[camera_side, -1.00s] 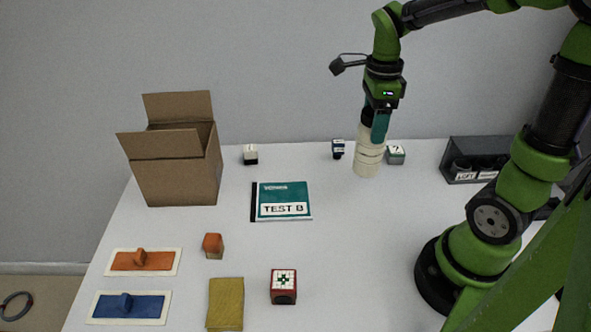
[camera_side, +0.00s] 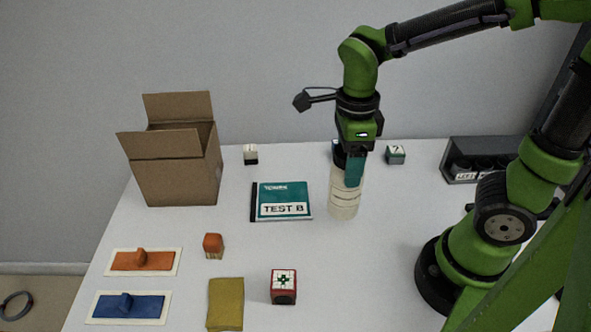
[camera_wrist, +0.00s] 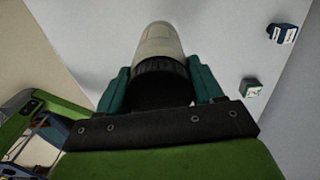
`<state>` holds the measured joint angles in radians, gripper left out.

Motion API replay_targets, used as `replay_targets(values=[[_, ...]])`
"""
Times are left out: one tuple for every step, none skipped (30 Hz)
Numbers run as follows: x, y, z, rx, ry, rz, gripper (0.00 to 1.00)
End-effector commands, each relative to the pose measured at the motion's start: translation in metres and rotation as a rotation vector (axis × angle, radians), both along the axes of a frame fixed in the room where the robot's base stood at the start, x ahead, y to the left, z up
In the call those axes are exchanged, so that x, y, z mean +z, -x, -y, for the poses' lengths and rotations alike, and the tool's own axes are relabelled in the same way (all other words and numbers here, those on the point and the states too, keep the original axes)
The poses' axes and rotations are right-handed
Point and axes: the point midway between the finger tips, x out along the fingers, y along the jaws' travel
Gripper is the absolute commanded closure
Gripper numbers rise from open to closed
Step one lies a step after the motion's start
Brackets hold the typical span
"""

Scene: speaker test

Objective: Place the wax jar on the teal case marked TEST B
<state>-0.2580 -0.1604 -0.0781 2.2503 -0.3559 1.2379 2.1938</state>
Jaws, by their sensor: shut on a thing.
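The wax jar (camera_side: 344,200) is a tall cream cylinder, upright, held between the teal fingers of my gripper (camera_side: 347,168). In the wrist view the jar (camera_wrist: 158,42) shows a dark ribbed lid, with a teal finger of my gripper (camera_wrist: 160,88) on each side. The teal case marked TEST B (camera_side: 284,198) lies flat on the table, with a dark spine on its left. The jar is to the right of the case, apart from it in the picture. I cannot tell whether the jar's base clears the table.
An open cardboard box (camera_side: 178,175) stands at the left back. Small blocks, including a white one (camera_side: 250,154) and a grey one (camera_side: 395,154), stand at the back. A red cube (camera_side: 284,286), yellow pad (camera_side: 225,303) and orange block (camera_side: 213,244) are in front. A dark rack (camera_side: 478,160) is at the right.

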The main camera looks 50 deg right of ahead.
Motion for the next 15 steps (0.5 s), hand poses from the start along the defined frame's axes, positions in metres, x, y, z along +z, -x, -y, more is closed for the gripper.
replay_targets(values=[[0.0,-0.008,-0.001,-0.007,-0.001,0.004,1.0],[0.0,-0.013,-0.002,-0.009,0.0,0.003,1.0],[-0.001,-0.021,-0.004,-0.009,0.001,0.004,1.0],[-0.003,-0.028,-0.005,-0.009,0.001,0.003,1.0],[-0.003,-0.035,-0.006,-0.008,0.001,0.003,1.0],[-0.004,-0.045,-0.008,-0.008,0.001,0.003,1.0],[-0.005,-0.052,-0.009,-0.008,0.001,0.003,1.0],[-0.005,-0.059,-0.01,-0.008,0.001,0.004,1.0],[-0.006,-0.069,-0.012,-0.009,0.001,0.004,1.0],[-0.007,-0.076,-0.013,-0.009,0.001,0.004,1.0],[-0.008,-0.083,-0.014,-0.009,0.001,0.004,1.0],[-0.008,-0.092,-0.015,-0.009,0.001,0.004,1.0],[-0.009,-0.099,-0.016,-0.009,0.001,0.004,1.0],[-0.01,-0.106,-0.018,-0.009,0.001,0.004,1.0],[-0.01,-0.114,-0.019,-0.008,0.001,0.005,1.0]])
